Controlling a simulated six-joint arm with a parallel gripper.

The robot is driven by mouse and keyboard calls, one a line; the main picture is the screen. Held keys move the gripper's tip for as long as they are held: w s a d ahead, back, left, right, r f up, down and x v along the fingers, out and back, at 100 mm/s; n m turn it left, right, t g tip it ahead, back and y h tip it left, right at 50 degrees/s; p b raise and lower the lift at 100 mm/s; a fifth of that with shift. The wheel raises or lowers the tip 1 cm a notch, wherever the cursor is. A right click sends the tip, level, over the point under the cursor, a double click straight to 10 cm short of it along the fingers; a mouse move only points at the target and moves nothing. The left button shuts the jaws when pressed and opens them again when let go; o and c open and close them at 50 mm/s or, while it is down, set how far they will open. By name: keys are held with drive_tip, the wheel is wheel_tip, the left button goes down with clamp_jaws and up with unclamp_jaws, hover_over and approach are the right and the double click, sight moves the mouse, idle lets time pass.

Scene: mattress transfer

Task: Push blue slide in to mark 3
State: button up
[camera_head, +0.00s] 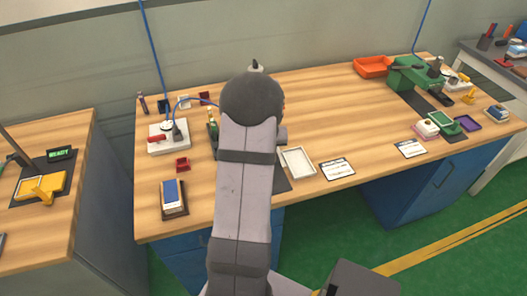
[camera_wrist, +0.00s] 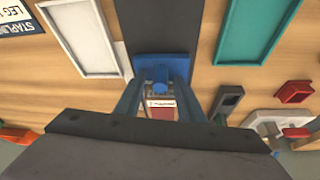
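The blue slide (camera_wrist: 163,64) shows in the wrist view as a blue block with a round knob, at the end of a dark strip (camera_wrist: 150,25). My gripper (camera_wrist: 160,82) reaches toward it from below in the picture, with its two fingers apart, one on each side of the knob. I see no clear contact between the fingers and the knob. A small white label and a dark red patch (camera_wrist: 162,112) show between the fingers. No mark 3 is legible. In the head view my arm hides the gripper and the slide.
In the wrist view, a white tray (camera_wrist: 101,68) lies left of the strip and a teal tray (camera_wrist: 222,50) right. A small red box (camera_wrist: 295,92) is at the right.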

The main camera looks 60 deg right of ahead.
clamp_jaws()
drive_tip(key=w+d+p, duration=0.1)
drive_tip(key=w+d, duration=0.3)
drive_tip(key=shift+w+d, duration=0.15)
drive_tip(key=shift+w+d+r, duration=0.15)
drive_tip(key=shift+r, duration=0.05)
drive_tip(key=shift+c, duration=1.5)
unclamp_jaws()
drive_tip(key=o, duration=0.3)
drive_tip(key=shift+w+d+f, duration=0.1)
drive_tip(key=shift+f, duration=0.05)
